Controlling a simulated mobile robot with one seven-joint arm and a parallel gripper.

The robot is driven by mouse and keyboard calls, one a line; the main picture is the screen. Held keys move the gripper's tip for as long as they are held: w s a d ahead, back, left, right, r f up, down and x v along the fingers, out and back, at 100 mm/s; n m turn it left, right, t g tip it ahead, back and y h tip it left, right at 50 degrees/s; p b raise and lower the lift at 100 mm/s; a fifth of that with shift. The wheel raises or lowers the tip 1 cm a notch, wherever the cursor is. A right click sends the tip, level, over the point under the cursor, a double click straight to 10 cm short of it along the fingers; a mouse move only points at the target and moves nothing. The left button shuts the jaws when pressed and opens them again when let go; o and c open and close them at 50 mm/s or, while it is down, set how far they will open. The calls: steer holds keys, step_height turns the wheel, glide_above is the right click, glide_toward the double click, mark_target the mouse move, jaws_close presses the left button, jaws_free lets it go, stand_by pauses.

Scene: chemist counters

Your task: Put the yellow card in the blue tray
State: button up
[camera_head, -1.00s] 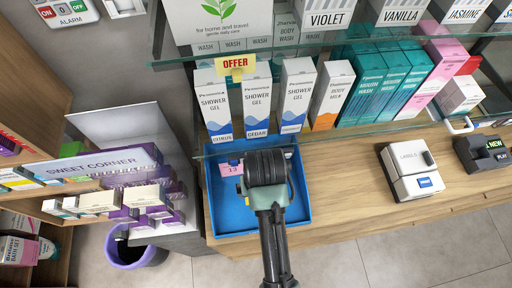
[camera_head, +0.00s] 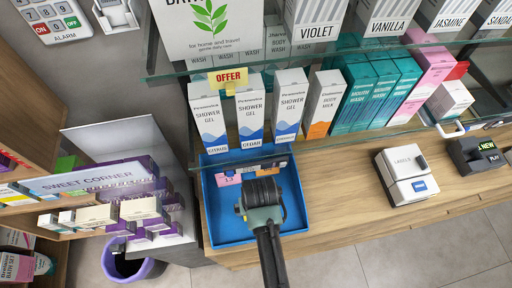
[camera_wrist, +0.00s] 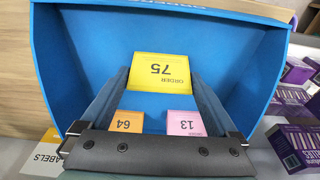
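The blue tray (camera_head: 225,233) sits on the wooden counter below the glass shelf; it also fills the upper wrist view (camera_wrist: 235,50). My gripper (camera_wrist: 160,76) is over the tray, fingers pointing down into it. The yellow card (camera_wrist: 162,70), marked 75, is between the fingertips, which meet its two side edges. It looks larger and nearer than the other cards, so it is held above the tray floor; the exact height cannot be told. In the head view my gripper (camera_head: 261,212) hides most of it.
A pink card (camera_wrist: 186,123) marked 13 and an orange card (camera_wrist: 127,122) marked 64 lie at the tray's back side. Shower gel boxes (camera_head: 248,108) stand behind the tray. A label printer (camera_head: 406,174) is to the right, sweet boxes (camera_head: 140,212) to the left.

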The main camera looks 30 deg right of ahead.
steer(key=shift+r, duration=0.1)
step_height(320, 180, up, 12)
steer(key=s, duration=0.1)
steer(key=shift+s+a, duration=0.25)
steer(key=shift+s, duration=0.1)
stand_by(0.7)
